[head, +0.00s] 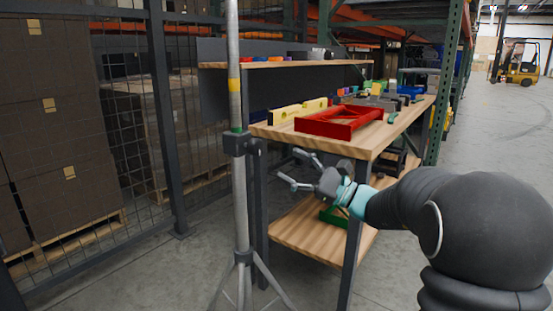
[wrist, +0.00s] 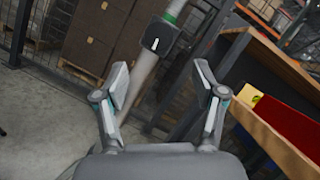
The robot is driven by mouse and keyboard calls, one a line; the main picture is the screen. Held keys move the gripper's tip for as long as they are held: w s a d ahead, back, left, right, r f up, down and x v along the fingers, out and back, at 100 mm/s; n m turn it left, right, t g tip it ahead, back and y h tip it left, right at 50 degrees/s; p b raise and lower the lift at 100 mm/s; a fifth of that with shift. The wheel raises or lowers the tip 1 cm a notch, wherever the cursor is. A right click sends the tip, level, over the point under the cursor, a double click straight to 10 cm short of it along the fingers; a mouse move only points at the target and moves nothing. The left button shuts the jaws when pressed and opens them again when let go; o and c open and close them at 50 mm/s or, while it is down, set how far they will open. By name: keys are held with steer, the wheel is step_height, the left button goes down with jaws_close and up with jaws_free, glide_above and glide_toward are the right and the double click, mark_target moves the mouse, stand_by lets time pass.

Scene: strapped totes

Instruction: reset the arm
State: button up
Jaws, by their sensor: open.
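My arm reaches in from the right in the head view, with my gripper (head: 291,170) in front of the near side of a wooden workbench (head: 375,142). The gripper is open and empty, its two fingers spread apart. In the wrist view my gripper (wrist: 163,88) shows both fingers apart, with a grey pole (wrist: 143,75) standing beyond the gap. The pole (head: 236,190) with its dark clamp stands just left of the fingertips in the head view. I cannot tell the exact gap between the fingers and the pole.
A red frame (head: 340,122) and a yellow level (head: 298,110) lie on the bench top. Its lower shelf (head: 300,235) is below my gripper. A mesh fence (head: 135,130) and stacked boxes (head: 55,120) stand left. Open floor (head: 510,120) lies at right, with a yellow forklift (head: 518,70) far back.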

steer(key=shift+v, duration=0.8)
steer(key=shift+a, duration=0.1)
steer(key=s+a+f+n+g+h, duration=0.2)
steer(key=s+f+n+g+h, duration=0.15)
steer(key=f, duration=0.85)
steer(key=s+f+n+g+h, duration=0.35)
steer(key=s+f+h, duration=0.25)
steer(key=s, duration=0.4)
steer(key=s+d+n+h+p, duration=0.3)
steer(key=s+d+n+h, duration=0.4)
steer(key=s, duration=0.5)
steer(key=s+d+r+n+t+h+p, duration=0.2)
steer(key=s+d+r+t+h, duration=0.1)
steer(key=s+r, duration=0.4)
steer(key=shift+s+d, duration=0.2)
steer(key=shift+d, duration=0.2)
